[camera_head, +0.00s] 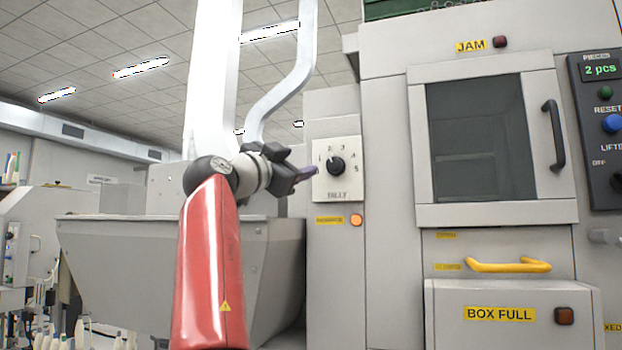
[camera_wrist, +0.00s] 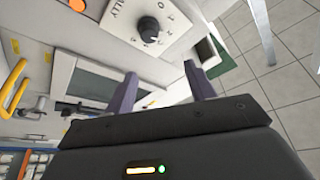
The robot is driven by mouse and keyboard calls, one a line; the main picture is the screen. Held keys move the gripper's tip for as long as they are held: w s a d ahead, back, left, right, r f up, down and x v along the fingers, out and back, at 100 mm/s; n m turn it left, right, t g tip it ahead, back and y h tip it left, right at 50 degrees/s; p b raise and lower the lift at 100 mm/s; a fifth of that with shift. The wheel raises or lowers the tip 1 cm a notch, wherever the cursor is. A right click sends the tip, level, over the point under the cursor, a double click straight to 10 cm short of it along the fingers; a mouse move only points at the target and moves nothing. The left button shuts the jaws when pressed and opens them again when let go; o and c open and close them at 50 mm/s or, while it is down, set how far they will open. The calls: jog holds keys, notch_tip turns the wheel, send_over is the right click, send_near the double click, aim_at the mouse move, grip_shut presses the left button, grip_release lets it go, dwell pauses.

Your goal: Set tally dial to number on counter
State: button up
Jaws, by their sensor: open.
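The tally dial (camera_head: 336,166) is a black round knob on a pale square plate (camera_head: 350,190) numbered around it, on the grey machine front. Its white pointer mark is at the upper left, close to 2 as far as I can tell. The counter (camera_head: 601,70) at the top right reads "2 pcs" in green. My gripper (camera_head: 314,171) is just left of the dial, pointing right. In the wrist view my gripper (camera_wrist: 160,88) shows two purple fingers spread apart with nothing between them. The dial (camera_wrist: 149,27) lies beyond the fingertips there, apart from them.
A lit orange lamp (camera_head: 356,220) sits below the dial plate. To the right are a windowed door (camera_head: 480,140) with a dark handle, a yellow handle (camera_head: 508,266) and a "BOX FULL" box (camera_head: 450,312). A grey hopper (camera_head: 130,270) stands behind my arm.

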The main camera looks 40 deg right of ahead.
jog(key=shift+s+a, duration=0.2)
jog(key=shift+a, duration=0.5)
jog(key=shift+s+a, duration=0.15)
jog(key=shift+a, duration=0.5)
jog(key=s+d+f+n+t+y+p, duration=0.2)
jog(key=s+d+f+n+y, duration=0.15)
jog(key=d+f+y, duration=0.45)
notch_tip(320, 180, down, 8)
jog(key=w+n+y, duration=0.1)
jog(key=n+y, duration=0.1)
jog(key=n, duration=0.2)
jog(key=s+a+f+n+t+y+p, duration=0.1)
jog(key=s+a+f+n+y+p, duration=0.2)
jog(key=a+f+n+y, duration=1)
jog(key=s+a+f+n+g+h+p, duration=0.1)
jog(key=s+a+f, duration=0.5)
jog(key=a+f, duration=0.4)
jog(key=s+a+f+n+g+h, duration=0.1)
jog(key=s+a+f, duration=0.5)
jog(key=a+f, duration=0.3)
notch_tip(320, 180, down, 5)
jog(key=shift+a+r+g+p, duration=0.15)
jog(key=shift+a+g+p, duration=0.15)
jog(key=shift+a+p, duration=0.1)
